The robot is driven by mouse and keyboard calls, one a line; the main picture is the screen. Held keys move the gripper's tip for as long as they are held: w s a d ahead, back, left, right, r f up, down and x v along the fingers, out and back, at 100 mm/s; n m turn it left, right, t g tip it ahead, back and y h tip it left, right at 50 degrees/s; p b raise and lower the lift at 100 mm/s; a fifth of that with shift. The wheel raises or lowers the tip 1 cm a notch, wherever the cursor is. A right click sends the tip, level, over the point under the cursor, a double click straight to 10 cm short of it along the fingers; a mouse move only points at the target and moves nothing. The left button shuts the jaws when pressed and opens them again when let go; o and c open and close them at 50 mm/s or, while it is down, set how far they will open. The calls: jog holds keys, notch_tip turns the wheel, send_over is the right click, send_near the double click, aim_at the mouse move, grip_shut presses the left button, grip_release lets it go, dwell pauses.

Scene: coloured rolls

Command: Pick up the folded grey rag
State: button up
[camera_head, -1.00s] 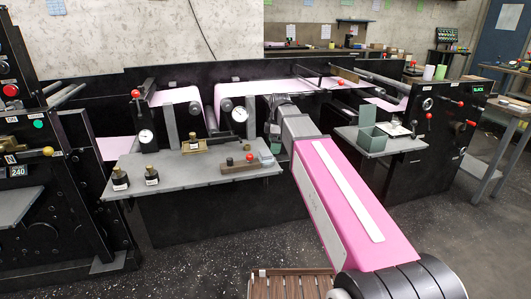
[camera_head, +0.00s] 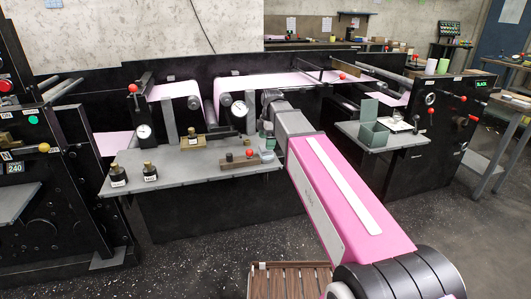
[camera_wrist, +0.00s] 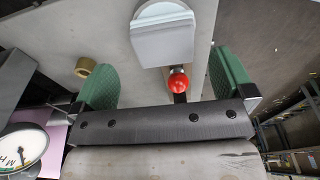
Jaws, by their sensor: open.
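The folded grey rag (camera_wrist: 162,42) appears in the wrist view as a pale grey square beyond my fingers, with a white rounded shape at its far edge. In the head view it seems to be the small pale grey item (camera_head: 267,156) at the right end of the grey shelf. My gripper (camera_wrist: 163,64) is open, its two green fingers wide apart with nothing between them touching. In the head view my gripper (camera_head: 267,128) hangs above the shelf's right end, partly hidden by my arm.
The grey shelf (camera_head: 190,178) also holds a wooden block (camera_head: 238,165) with a red ball knob (camera_wrist: 179,82), close to the rag. A brass piece (camera_head: 192,141) and two dark bottles (camera_head: 118,177) stand further left. A pressure gauge (camera_wrist: 22,148) is near my gripper's left side.

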jog(key=shift+s+a+f, duration=0.15)
jog(key=shift+s+f, duration=0.05)
jog(key=shift+f, duration=0.95)
jog(key=shift+s+a+f, duration=0.1)
jog(key=shift+s+f, duration=0.05)
jog(key=shift+f, duration=0.95)
jog(key=c, duration=1)
jog(key=shift+r, duration=0.15)
jog(key=shift+r, duration=0.55)
notch_tip(320, 180, up, 3)
jog(key=shift+f, duration=0.2)
jog(key=s+a+r, duration=0.7)
jog(key=s+a, duration=0.1)
jog(key=shift+a, duration=0.2)
